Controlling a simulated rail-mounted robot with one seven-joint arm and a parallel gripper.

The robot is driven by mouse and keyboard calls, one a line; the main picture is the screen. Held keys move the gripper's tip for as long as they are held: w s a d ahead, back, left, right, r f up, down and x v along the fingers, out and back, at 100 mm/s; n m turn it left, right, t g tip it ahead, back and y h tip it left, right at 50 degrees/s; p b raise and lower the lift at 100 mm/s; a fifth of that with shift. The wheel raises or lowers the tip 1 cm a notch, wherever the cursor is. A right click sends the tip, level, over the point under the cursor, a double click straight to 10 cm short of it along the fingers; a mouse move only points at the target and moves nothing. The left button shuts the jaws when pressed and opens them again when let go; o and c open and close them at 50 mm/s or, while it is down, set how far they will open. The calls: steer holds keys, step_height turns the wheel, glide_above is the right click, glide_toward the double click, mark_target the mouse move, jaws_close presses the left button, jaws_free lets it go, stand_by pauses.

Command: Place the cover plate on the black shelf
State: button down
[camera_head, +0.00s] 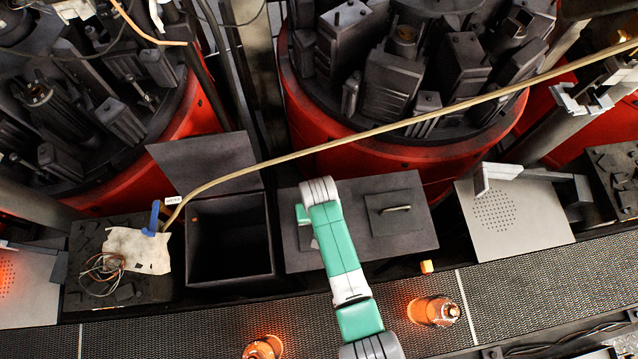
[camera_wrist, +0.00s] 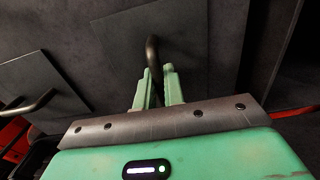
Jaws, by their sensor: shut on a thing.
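My gripper (camera_wrist: 158,88) is shut on the curved dark handle (camera_wrist: 152,55) of a flat dark cover plate (camera_wrist: 205,35) in the wrist view. In the head view my arm hides most of the gripper and of this held plate, over the left part of a dark flat top (camera_head: 345,259). A second square plate with a handle (camera_head: 398,222) lies on the right part of that top; it also shows at the left of the wrist view (camera_wrist: 38,75). I cannot tell whether the held plate touches the surface below it.
An open black box (camera_head: 230,198) stands left of the dark top, with a slanted dark panel (camera_head: 205,160) behind it. A conveyor (camera_head: 545,290) runs along the front, carrying glowing glass pieces (camera_head: 434,311). A long hose (camera_head: 400,122) crosses above. Red rotary moulds (camera_head: 440,160) stand behind.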

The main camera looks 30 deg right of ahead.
steer(key=c, duration=1.5)
jaws_free()
step_height(320, 180, up, 12)
steer(key=p, duration=0.1)
steer(key=shift+r, duration=0.15)
